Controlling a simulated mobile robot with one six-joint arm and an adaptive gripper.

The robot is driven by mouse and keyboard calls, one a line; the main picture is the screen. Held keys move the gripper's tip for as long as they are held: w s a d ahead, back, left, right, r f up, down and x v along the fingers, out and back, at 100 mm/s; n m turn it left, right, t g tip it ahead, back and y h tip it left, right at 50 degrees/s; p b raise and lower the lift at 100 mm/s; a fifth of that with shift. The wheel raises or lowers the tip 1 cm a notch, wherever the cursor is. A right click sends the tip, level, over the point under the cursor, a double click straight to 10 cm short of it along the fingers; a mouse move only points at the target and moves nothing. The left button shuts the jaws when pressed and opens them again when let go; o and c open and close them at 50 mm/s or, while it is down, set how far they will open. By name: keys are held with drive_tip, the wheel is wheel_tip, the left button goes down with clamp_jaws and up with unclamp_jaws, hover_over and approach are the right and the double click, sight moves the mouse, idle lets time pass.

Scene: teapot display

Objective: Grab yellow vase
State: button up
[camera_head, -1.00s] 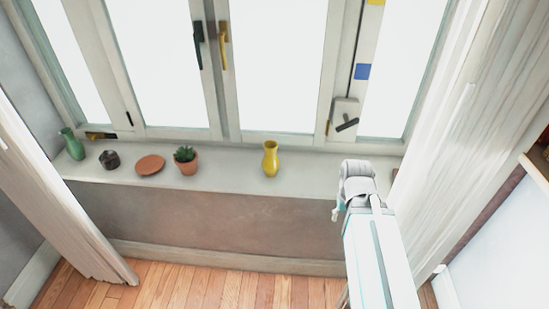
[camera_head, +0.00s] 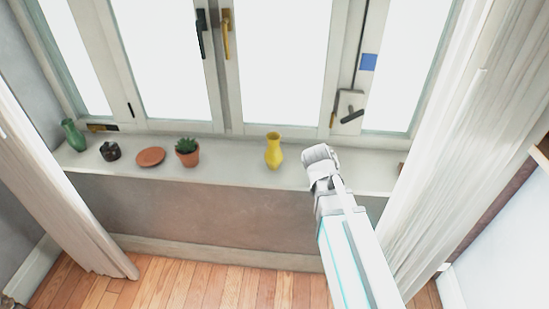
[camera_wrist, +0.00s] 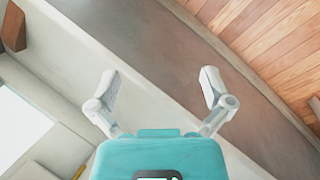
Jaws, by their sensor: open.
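The yellow vase (camera_head: 273,152) stands upright on the white window sill, near the middle of the head view. It does not show in the wrist view. My arm reaches up from the lower right, and its end is just right of the vase, with a gap between them. My gripper (camera_wrist: 158,82) is open and empty in the wrist view, its two fingers spread wide over the sill's front edge. The fingers are hard to make out in the head view.
Left of the vase on the sill (camera_head: 235,172) are a potted plant (camera_head: 187,152), a terracotta saucer (camera_head: 150,157), a dark pot (camera_head: 110,151) and a green vase (camera_head: 73,134). A brown object (camera_wrist: 13,27) is at the wrist view's upper left. Curtains flank the window.

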drive_tip(key=w+a+n+t+h+b, duration=0.3)
drive_tip(key=w+a+n+h, duration=0.1)
drive_tip(key=w+a+n, duration=0.3)
drive_tip(key=n+t+h+b, duration=0.55)
drive_tip(key=n+t, duration=0.25)
drive_tip(key=n, duration=0.5)
approach(268, 140)
drive_tip(key=a, duration=0.1)
drive_tip(key=shift+s+r+y, duration=0.15)
drive_tip(key=shift+s+y, duration=0.2)
drive_tip(key=shift+s, duration=0.05)
drive_tip(key=shift+w, duration=0.1)
drive_tip(key=x, duration=0.8)
drive_tip(key=shift+w+d, duration=0.15)
drive_tip(key=shift+d, duration=0.05)
drive_tip(key=shift+b+x, duration=0.35)
drive_tip(key=shift+x, duration=2.3)
